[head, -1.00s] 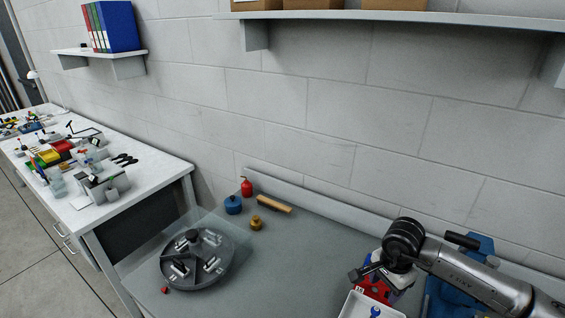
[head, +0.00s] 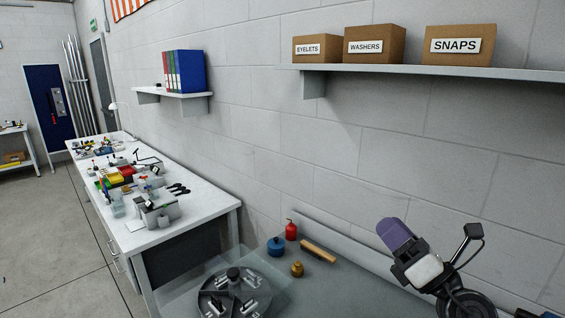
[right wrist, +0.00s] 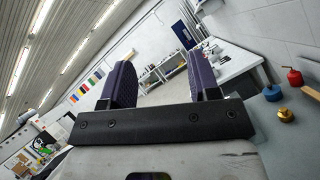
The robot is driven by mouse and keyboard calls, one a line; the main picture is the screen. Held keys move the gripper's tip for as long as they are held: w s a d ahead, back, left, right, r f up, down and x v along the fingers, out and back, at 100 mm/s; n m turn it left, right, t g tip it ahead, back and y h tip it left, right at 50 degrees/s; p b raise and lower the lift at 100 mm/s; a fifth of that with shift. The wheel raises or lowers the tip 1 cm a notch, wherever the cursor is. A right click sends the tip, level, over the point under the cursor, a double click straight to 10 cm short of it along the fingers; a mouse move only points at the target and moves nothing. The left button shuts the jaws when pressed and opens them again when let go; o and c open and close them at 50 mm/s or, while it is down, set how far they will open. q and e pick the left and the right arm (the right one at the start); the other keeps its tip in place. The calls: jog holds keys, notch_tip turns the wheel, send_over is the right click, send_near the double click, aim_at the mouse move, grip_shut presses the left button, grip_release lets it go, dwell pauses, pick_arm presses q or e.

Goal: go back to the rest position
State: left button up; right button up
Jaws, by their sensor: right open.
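My right gripper (head: 396,236) is raised at the lower right of the head view, above the grey bench top, with its purple finger pads pointing up and to the left. In the right wrist view the two fingers (right wrist: 163,78) stand wide apart with nothing between them, so it is open and empty. My left gripper is in neither view.
The grey bench (head: 345,292) carries a round dark fixture (head: 260,299), a blue pot (head: 276,246), a red can (head: 291,231), a brass pot (head: 297,269) and a wooden handle (head: 318,251). A wall shelf (head: 430,72) with labelled boxes hangs above. A white table (head: 200,213) stands left.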

jog(key=s+d+r+m+t+h+p, duration=0.3)
jog(key=r+m+t+h, duration=0.35)
jog(key=m+h, duration=1.1)
jog(key=s+f+m+g+y+p, duration=0.3)
jog(key=s+f+m+g+p, duration=0.95)
jog(key=m+p, duration=0.2)
jog(key=s+f+m+g+p, duration=0.1)
jog(key=s+f+g+p, duration=0.2)
jog(key=s, duration=0.5)
jog(key=s+f+m+g+p, duration=0.1)
jog(key=s+f+g+p, duration=0.2)
jog(key=s+p, duration=0.3)
jog(key=s+a+f+m+g+p, duration=0.1)
jog(key=s+f+g+p, duration=0.2)
jog(key=s, duration=0.6)
jog(key=shift+s+f+p, duration=0.35)
jog(key=shift+f+p, duration=0.15)
jog(key=shift+p, duration=0.3)
jog(key=shift+a+y, duration=0.1)
jog(key=shift+y, duration=0.15)
